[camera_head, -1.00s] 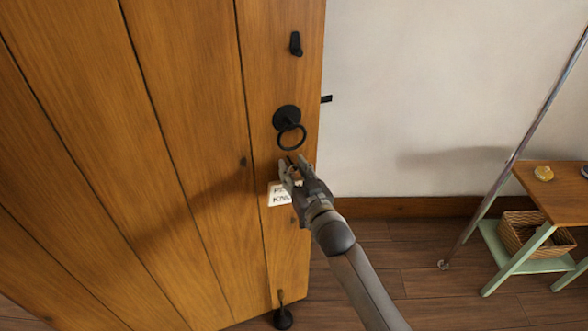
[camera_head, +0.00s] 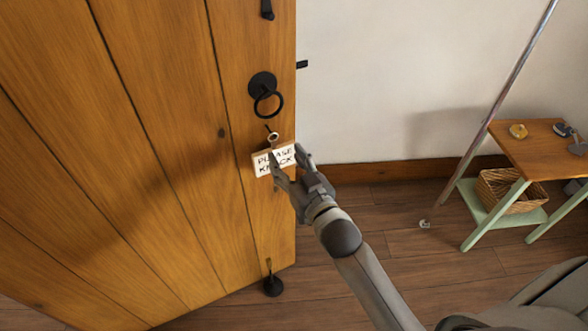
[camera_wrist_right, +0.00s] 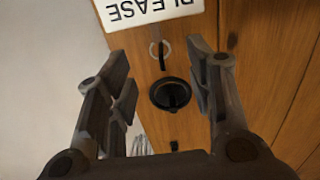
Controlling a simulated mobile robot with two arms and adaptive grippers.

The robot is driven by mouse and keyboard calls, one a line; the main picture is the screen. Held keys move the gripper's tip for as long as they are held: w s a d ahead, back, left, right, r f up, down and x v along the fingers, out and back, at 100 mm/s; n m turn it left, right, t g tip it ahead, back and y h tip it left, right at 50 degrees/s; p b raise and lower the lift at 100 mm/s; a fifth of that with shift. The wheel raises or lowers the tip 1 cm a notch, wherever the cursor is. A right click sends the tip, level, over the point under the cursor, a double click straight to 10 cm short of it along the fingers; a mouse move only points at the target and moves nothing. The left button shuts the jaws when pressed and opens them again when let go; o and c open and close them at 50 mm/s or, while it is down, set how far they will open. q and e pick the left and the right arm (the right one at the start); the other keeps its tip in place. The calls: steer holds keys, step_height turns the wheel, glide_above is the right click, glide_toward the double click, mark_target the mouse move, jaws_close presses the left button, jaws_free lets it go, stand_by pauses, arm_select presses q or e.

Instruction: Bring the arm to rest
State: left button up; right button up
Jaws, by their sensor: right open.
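My right gripper (camera_head: 289,168) is open in front of the wooden door (camera_head: 160,150). In the head view its fingers overlap a white sign (camera_head: 263,166) reading "PLEASE KNOCK", which hangs on the door below the black ring handle (camera_head: 267,95). In the right wrist view the open fingers (camera_wrist_right: 160,85) have nothing between them that they touch; the sign (camera_wrist_right: 150,10) is at the top, and the round black handle plate (camera_wrist_right: 170,93) shows beyond. My right arm comes in from the bottom right. My left gripper is out of view.
A green-legged table (camera_head: 535,150) with a wicker basket (camera_head: 510,190) on its lower shelf stands at the right. A slanted metal pole (camera_head: 490,110) is beside it. A black stop (camera_head: 272,285) is at the door's foot.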

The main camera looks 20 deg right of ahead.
steer(key=s+d+f+g, duration=0.1)
steer(key=s+f+g, duration=0.3)
steer(key=f, duration=0.9)
steer(key=s+f+g+h, duration=0.15)
steer(key=s+f, duration=0.45)
steer(key=f, duration=0.7)
steer(key=s+d+f+g, duration=0.1)
steer(key=s+f+g, duration=0.4)
steer(key=f, duration=0.8)
steer(key=s+d+f+g, duration=0.1)
steer(key=s+f+g, duration=0.1)
steer(key=s+f, duration=0.4)
steer(key=s+d+f+g, duration=0.1)
steer(key=s+f, duration=0.5)
steer(key=s, duration=0.9)
steer(key=s+d+f+n+g, duration=0.1)
steer(key=s+d+f+g, duration=0.1)
steer(key=s+f, duration=0.4)
steer(key=s+g, duration=0.1)
steer(key=s, duration=0.3)
steer(key=shift+s+h, duration=0.35)
steer(key=shift+s, duration=0.05)
steer(key=shift+r, duration=0.1)
